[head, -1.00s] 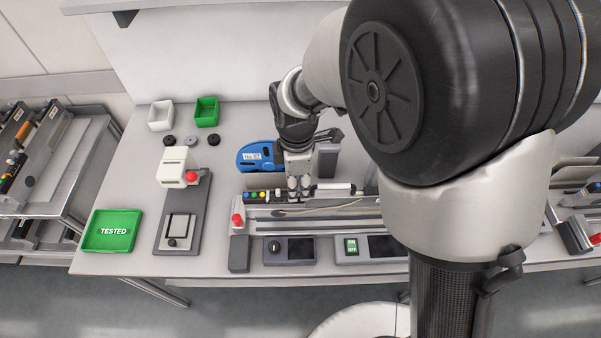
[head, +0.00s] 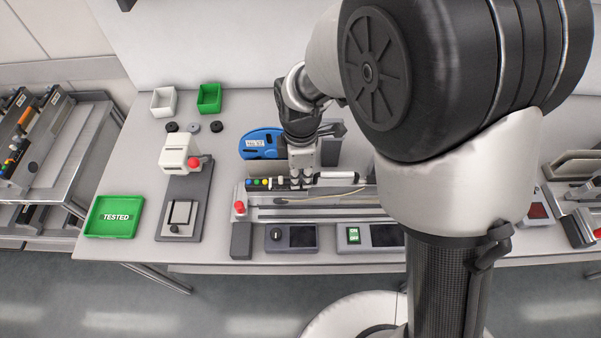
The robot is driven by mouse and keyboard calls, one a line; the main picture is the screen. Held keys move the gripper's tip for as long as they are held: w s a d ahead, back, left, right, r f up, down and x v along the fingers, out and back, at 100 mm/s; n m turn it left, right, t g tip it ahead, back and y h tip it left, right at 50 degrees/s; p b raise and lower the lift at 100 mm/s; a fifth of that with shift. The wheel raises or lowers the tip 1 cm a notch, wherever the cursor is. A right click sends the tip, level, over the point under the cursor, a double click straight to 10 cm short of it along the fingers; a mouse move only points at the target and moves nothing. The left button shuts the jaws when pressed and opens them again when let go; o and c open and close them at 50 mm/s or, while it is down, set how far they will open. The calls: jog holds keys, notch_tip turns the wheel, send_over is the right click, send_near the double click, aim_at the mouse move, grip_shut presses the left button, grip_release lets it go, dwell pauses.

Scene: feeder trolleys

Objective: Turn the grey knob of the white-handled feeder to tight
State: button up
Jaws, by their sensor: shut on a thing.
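The feeder with the white handle (head: 338,175) lies on the bench in a long grey fixture (head: 320,215). It has a blue reel (head: 262,144) behind it and a row of coloured buttons at its left end. My gripper (head: 301,182) points down onto the feeder, between the coloured buttons and the white handle. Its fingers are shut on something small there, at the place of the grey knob. The knob itself is hidden by the fingers, so its turn angle cannot be seen.
A red knob (head: 239,208) stands at the fixture's left end. Left of it are a white device with a red button (head: 176,153), a green TESTED tray (head: 114,217), a white bin (head: 163,102) and a green bin (head: 209,98).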

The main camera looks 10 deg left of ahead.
aim_at(301, 177)
grip_shut()
jog(key=m+p, duration=0.1)
jog(key=m, duration=0.3)
jog(key=shift+m, duration=0.4)
jog(key=o, duration=0.8)
grip_release()
jog(key=shift+c, duration=0.2)
jog(key=shift+r, duration=0.1)
notch_tip(301, 177, up, 12)
